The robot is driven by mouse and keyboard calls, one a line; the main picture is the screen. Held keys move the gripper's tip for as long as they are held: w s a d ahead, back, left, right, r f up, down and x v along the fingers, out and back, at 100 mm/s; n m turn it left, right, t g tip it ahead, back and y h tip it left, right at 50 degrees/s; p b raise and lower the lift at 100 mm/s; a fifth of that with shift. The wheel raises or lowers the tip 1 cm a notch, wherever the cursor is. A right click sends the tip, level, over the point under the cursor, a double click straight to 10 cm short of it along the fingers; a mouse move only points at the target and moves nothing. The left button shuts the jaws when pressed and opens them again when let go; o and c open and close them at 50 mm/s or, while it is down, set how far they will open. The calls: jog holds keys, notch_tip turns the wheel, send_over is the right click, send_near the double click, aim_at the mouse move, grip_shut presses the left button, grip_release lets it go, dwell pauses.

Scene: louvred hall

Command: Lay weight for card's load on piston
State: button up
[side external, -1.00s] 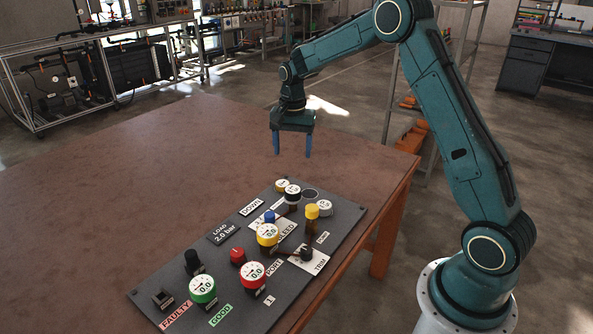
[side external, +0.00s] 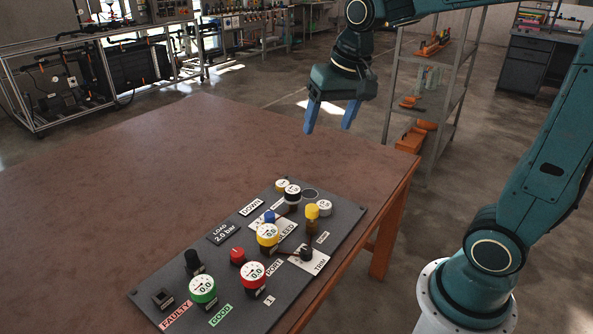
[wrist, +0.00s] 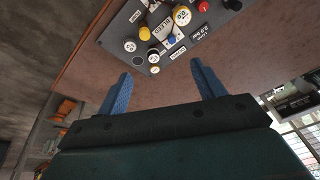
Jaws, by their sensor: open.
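The load card (side external: 224,232) on the dark panel reads "LOAD 2.0 bar". At the panel's far end are small discs with white tops: a yellow-edged one (side external: 282,185), a dark one (side external: 292,190) and a pale one (side external: 325,207). They look like the weights; their markings are too small to read. An empty dark round spot (side external: 310,194) lies among them. A yellow-capped post (side external: 312,211) stands nearby; I cannot tell which part is the piston. My gripper (side external: 328,124) is open and empty, above and beyond the discs. The wrist view shows its blue fingers (wrist: 160,74) apart, with the panel beyond.
The panel (side external: 341,222) also carries a yellow gauge (side external: 267,234), a red gauge (side external: 252,274), a green gauge (side external: 203,289), a red knob (side external: 237,255) and a black knob (side external: 192,260). The brown table (side external: 130,190) is clear left of the panel. Its edge runs close by on the right.

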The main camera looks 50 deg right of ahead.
jog(key=s+a+n+t, duration=0.1)
jog(key=s+a+n, duration=0.1)
jog(key=s, duration=0.5)
jog(key=s+a+n+t, duration=0.1)
jog(key=s+a+n, duration=0.1)
jog(key=s, duration=0.6)
jog(key=shift+f+n, duration=0.45)
jog(key=shift+n, duration=0.35)
